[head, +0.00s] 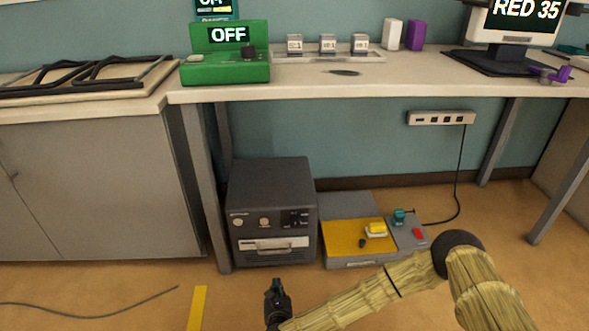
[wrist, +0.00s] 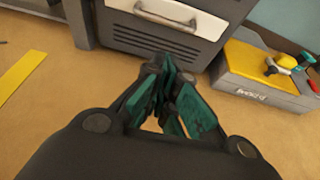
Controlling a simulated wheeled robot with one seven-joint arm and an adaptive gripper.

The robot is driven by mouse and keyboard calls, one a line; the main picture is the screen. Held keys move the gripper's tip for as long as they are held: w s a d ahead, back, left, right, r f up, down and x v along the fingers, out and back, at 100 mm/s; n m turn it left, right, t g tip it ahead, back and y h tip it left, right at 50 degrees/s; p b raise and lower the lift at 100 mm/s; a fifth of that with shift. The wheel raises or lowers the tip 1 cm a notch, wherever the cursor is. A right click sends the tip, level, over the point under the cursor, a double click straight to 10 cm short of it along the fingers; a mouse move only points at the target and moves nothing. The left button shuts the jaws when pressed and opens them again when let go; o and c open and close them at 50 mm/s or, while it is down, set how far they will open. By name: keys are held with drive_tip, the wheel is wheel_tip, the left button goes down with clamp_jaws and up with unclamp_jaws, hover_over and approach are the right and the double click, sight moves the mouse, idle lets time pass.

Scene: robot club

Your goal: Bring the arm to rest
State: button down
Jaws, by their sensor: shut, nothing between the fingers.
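My gripper (head: 277,291) is low in the head view, over the floor in front of the dark grey box unit (head: 271,210). In the wrist view, its teal-padded fingers (wrist: 168,90) are closed together with nothing between them. My arm reaches in from the lower right of the head view, bent at a dark joint. The gripper appears apart from the box unit, whose handle also shows above the fingers in the wrist view.
A grey base with a yellow top (head: 350,236) stands right of the box unit. A workbench (head: 430,75) spans above, with a green OFF device (head: 225,72) on it. A cabinet (head: 90,190) stands at left. Open floor (head: 110,290) lies at lower left, with a cable and yellow strip (head: 197,308).

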drive_tip(key=s+d+f+n+g+y, duration=0.2)
drive_tip(key=s+d+f+n+g, duration=0.1)
drive_tip(key=s+n, duration=0.65)
drive_tip(key=s+d+f+n+g+y, duration=0.1)
drive_tip(key=s+d+f+n+g, duration=0.2)
drive_tip(key=s+n, duration=0.65)
drive_tip(key=s+d+r+n+g+h+p, duration=0.1)
drive_tip(key=s+d+r+n+g+h, duration=0.2)
drive_tip(key=s+d+n, duration=0.8)
drive_tip(key=s+d+r+n+g+h+p, duration=0.1)
drive_tip(key=s+d+r+n+g+h, duration=0.2)
drive_tip(key=s+d, duration=0.8)
drive_tip(key=w+d+r+p, duration=0.1)
drive_tip(key=w+r+p, duration=0.1)
drive_tip(key=r+p, duration=1.6)
drive_tip(key=w+d+r+n+g+y+p, duration=0.1)
drive_tip(key=w+d+r+p, duration=0.1)
drive_tip(key=r+p, duration=1.7)
drive_tip(key=shift+w+d+r, duration=0.15)
drive_tip(key=shift+d+r, duration=0.1)
drive_tip(key=c, duration=2.2)
unclamp_jaws()
